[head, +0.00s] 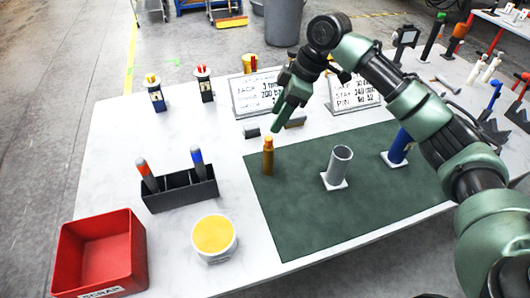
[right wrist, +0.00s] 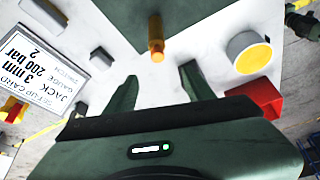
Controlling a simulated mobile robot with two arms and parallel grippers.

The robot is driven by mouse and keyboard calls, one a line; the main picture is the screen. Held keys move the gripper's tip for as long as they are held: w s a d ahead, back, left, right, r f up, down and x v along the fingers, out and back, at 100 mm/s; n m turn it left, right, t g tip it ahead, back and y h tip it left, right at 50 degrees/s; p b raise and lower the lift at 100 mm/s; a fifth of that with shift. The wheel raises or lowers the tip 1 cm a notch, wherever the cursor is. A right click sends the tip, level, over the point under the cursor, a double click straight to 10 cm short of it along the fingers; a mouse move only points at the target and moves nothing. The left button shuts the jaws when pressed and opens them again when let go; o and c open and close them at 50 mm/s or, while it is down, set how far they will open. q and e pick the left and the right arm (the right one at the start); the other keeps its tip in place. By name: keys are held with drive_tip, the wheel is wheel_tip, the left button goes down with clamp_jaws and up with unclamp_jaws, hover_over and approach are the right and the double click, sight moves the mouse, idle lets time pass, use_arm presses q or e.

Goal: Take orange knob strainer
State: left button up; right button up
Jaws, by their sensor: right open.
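A brass-coloured upright piece with an orange-yellow knob (head: 268,155) stands on the green mat near its left edge. It also shows in the right wrist view (right wrist: 156,38), beyond the gap between the fingers. I cannot tell for sure which orange-topped piece is the strainer. My right gripper (head: 281,118) is above and just behind the brass piece, apart from it. Its fingers (right wrist: 160,85) are open and empty. My left gripper is not in view.
A grey tube on a white base (head: 338,167) and a blue cylinder (head: 398,148) stand right on the green mat (head: 300,225). A white tub with yellow contents (head: 214,237) and a red scrap bin (head: 100,255) are front left. Cards (head: 258,95) stand behind the gripper.

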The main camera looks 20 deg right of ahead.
drive_tip(key=b, duration=0.4)
hover_over(268, 147)
drive_tip(key=d, duration=0.2)
wheel_tip(268, 147, down, 6)
drive_tip(key=f, duration=0.1)
drive_tip(key=p+x, duration=0.1)
drive_tip(key=x, duration=0.6)
drive_tip(key=shift+s+f, duration=0.1)
drive_tip(key=shift+s, duration=0.1)
drive_tip(key=shift+w+a+f, duration=0.1)
drive_tip(key=shift+a+f, duration=0.05)
drive_tip(key=shift+f, duration=0.2)
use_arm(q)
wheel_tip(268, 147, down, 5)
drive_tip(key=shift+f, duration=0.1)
use_arm(e)
drive_tip(key=shift+c, duration=0.3)
clamp_jaws()
drive_tip(key=shift+r, duration=0.1)
